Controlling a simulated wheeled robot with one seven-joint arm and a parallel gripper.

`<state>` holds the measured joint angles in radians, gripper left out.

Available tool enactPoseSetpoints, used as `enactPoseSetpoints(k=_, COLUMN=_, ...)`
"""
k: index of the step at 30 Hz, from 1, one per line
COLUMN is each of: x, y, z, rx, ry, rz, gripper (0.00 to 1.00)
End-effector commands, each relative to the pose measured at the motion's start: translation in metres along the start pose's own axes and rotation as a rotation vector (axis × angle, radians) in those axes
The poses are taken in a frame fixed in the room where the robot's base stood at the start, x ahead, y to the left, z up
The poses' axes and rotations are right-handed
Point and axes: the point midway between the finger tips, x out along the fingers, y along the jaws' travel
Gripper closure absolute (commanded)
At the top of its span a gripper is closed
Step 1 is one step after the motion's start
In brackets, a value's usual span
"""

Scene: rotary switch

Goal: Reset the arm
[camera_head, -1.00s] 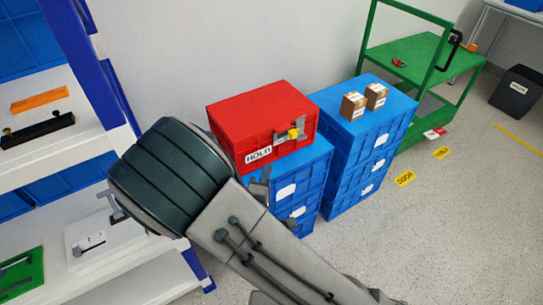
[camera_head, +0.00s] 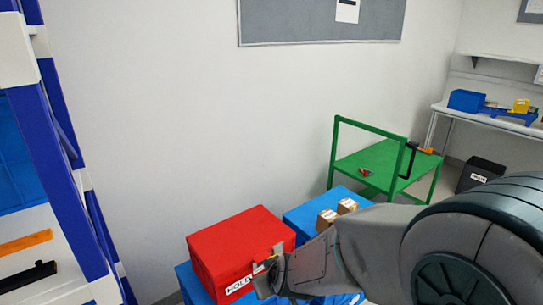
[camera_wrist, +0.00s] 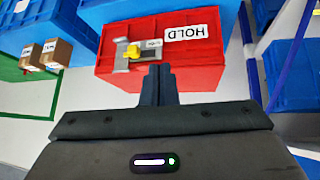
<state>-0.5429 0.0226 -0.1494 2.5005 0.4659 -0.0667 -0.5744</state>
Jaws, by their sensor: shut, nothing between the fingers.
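My gripper (camera_wrist: 159,84) is shut and empty in the wrist view, its fingers together in front of the red box. In the head view my gripper (camera_head: 268,284) is at the red box's front right, partly hidden by my own wrist. The red box (camera_head: 236,240) has a HOLD label and a grey metal plate with a yellow rotary switch on its front. The yellow switch (camera_wrist: 133,51) shows left of the fingertips in the wrist view, apart from them. In the head view the switch is mostly hidden behind the gripper.
The red box stands on blue crates (camera_head: 185,284). Cardboard boxes (camera_head: 347,206) sit on blue crates to the right. A green cart (camera_head: 385,160) stands behind, with a dark bin (camera_head: 480,175) beyond. A blue-framed shelf (camera_head: 62,170) is at the left.

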Motion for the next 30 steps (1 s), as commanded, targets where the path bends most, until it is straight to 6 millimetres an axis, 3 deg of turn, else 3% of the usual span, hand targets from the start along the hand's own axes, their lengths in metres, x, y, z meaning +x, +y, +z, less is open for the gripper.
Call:
enactPoseSetpoints(k=1, x=-0.025, y=0.011, z=-0.005, rx=0.049, ry=-0.019, rz=-0.019, gripper=1.00)
enactPoseSetpoints(k=4, x=-0.065, y=0.027, z=0.001, rx=0.137, ry=-0.088, rz=-0.048, gripper=1.00)
enactPoseSetpoints(k=9, x=-0.135, y=0.054, z=0.024, rx=0.278, ry=-0.231, rz=-0.023, gripper=1.00)
enactPoseSetpoints(k=15, x=-0.200, y=0.077, z=0.057, rx=0.417, ry=-0.376, rz=0.076, gripper=1.00)
enactPoseSetpoints(k=18, x=-0.214, y=0.081, z=0.066, rx=0.450, ry=-0.411, rz=0.107, gripper=1.00)
enactPoseSetpoints(k=30, x=-0.214, y=0.081, z=0.066, rx=0.450, ry=-0.411, rz=0.107, gripper=1.00)
